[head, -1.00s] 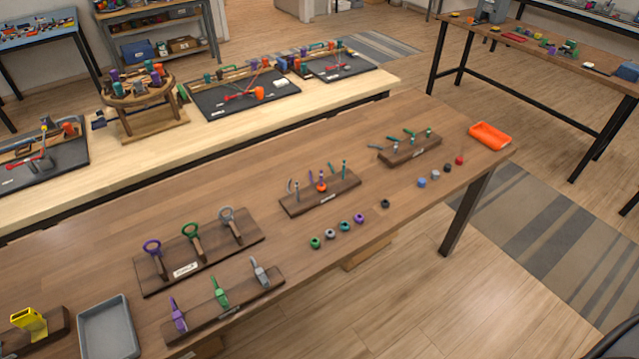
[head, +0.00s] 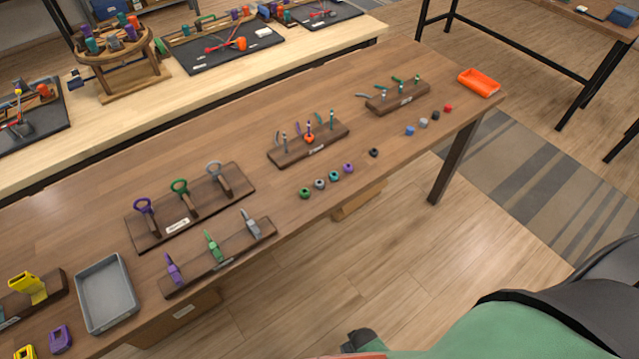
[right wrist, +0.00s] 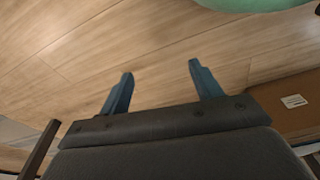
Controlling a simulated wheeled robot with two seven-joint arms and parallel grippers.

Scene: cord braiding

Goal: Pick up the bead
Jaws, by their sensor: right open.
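Several small beads lie on the brown wooden table. Near its front edge are a green bead (head: 305,193), a grey bead (head: 320,184), a teal bead (head: 334,176), a purple bead (head: 348,168) and a black bead (head: 374,152). Farther right are a blue bead (head: 410,131), a light grey bead (head: 423,123), a dark bead (head: 435,115) and a red bead (head: 447,108). My right gripper (right wrist: 160,70) is open and empty in the right wrist view, with only floor between its blue fingers. My left gripper is not in view.
A grey tray (head: 107,296) is at the left and an orange tray (head: 480,82) at the far right corner.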

